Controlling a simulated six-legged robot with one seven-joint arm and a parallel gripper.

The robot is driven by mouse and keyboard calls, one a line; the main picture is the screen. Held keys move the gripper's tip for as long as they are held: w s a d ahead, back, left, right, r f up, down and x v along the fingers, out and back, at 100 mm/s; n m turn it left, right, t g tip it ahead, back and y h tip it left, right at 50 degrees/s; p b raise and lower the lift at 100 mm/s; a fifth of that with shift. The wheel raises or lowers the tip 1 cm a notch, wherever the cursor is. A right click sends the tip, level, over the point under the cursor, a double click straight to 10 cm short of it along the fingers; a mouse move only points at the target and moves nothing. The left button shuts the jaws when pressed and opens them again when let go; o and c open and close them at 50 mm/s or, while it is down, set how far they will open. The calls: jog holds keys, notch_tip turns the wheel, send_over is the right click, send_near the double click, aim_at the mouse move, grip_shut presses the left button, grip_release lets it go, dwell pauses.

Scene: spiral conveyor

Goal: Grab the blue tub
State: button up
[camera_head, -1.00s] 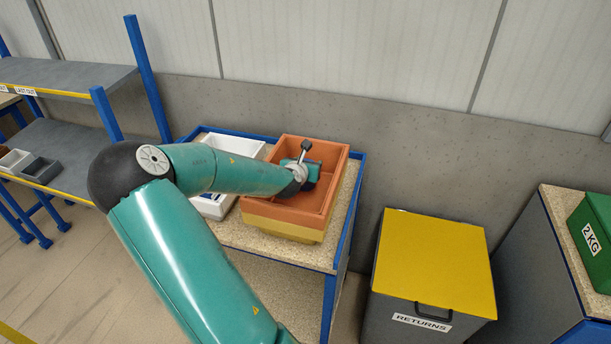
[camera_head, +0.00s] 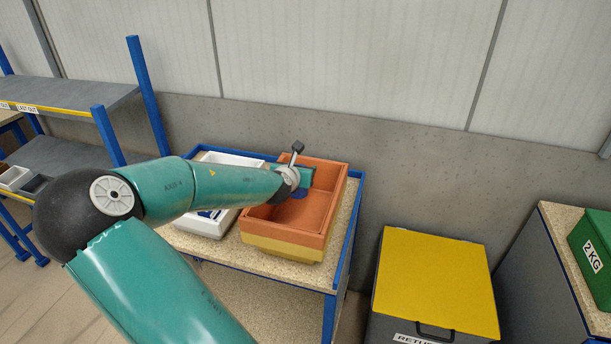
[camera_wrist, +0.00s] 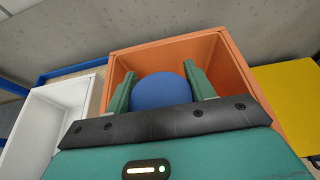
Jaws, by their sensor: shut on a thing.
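The blue tub (camera_wrist: 160,90) shows in the wrist view as a rounded blue shape between the two green fingers of my gripper (camera_wrist: 160,80). My gripper is shut on it. In the head view a small blue part of the tub (camera_head: 299,193) shows below my gripper (camera_head: 300,183), inside the orange crate (camera_head: 325,222). The rest of the tub is hidden by my gripper and wrist. I cannot tell whether it touches the crate's floor.
The orange crate stands on a yellow one on a blue-framed table (camera_head: 345,240). A white crate (camera_head: 205,227) is beside it at left. A grey bin with a yellow lid (camera_head: 435,280) is at right. A green box (camera_head: 594,250) and a shelf (camera_head: 60,90) are farther out.

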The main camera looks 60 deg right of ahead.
jog(key=w+r+v, duration=0.1)
jog(key=v, duration=1)
jog(key=shift+w+a+r, duration=0.2)
jog(key=shift+w+r, duration=0.2)
jog(key=shift+w, duration=0.3)
